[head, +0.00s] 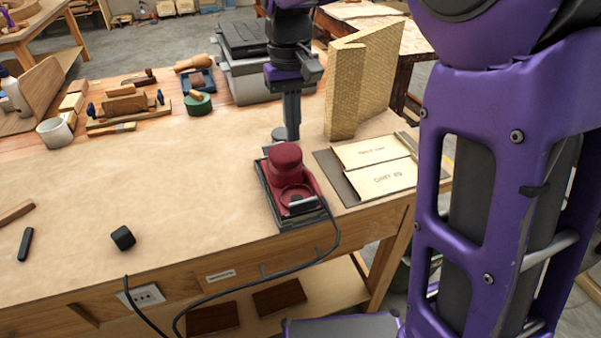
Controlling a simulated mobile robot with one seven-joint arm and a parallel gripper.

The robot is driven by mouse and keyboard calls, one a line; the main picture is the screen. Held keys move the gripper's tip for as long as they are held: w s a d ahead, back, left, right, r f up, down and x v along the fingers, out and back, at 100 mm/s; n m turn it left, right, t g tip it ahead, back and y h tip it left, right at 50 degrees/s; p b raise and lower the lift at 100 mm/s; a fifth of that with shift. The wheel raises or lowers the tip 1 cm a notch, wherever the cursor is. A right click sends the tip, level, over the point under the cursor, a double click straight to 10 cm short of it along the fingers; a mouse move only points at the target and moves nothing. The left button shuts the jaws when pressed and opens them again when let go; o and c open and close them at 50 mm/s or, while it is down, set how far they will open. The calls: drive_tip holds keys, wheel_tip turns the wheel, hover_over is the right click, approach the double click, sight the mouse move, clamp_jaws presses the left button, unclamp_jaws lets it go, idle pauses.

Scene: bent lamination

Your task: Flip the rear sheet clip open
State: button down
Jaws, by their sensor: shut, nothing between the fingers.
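A dark red sheet sander (284,164) rests on a dark pad (268,203) at the front right of the bench. A small silver bar (303,202), which looks like a sheet clip, lies across its end nearest the camera. I cannot tell whether this bar is open or shut. Any clip at the sander's far end is hidden behind the red body and my gripper. My gripper (292,138) points down, shut and empty, just behind the sander's round top in the picture. I cannot tell whether it touches the sander.
A black cord (337,236) runs from the sander over the bench's front edge. A folder with paper sheets (384,177) lies to the right, with a tall tan angled block (345,90) behind it. A small black block (123,238) sits front left. The bench middle is clear.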

drive_tip(key=shift+f, duration=0.15)
drive_tip(key=b, duration=0.2)
approach(303, 206)
drive_tip(key=w+f, duration=0.2)
drive_tip(key=f, duration=0.1)
drive_tip(key=w+a+f, duration=0.1)
drive_tip(key=w+f, duration=0.2)
drive_tip(key=shift+w+a, duration=0.1)
drive_tip(key=shift+w, duration=0.1)
drive_tip(key=s, duration=0.2)
drive_tip(key=shift+s+d+r, duration=0.15)
drive_tip(key=shift+s+d, duration=0.15)
drive_tip(key=shift+d, duration=0.05)
drive_tip(key=shift+s+d, duration=0.2)
drive_tip(key=shift+s, duration=0.35)
drive_tip(key=shift+b, duration=0.35)
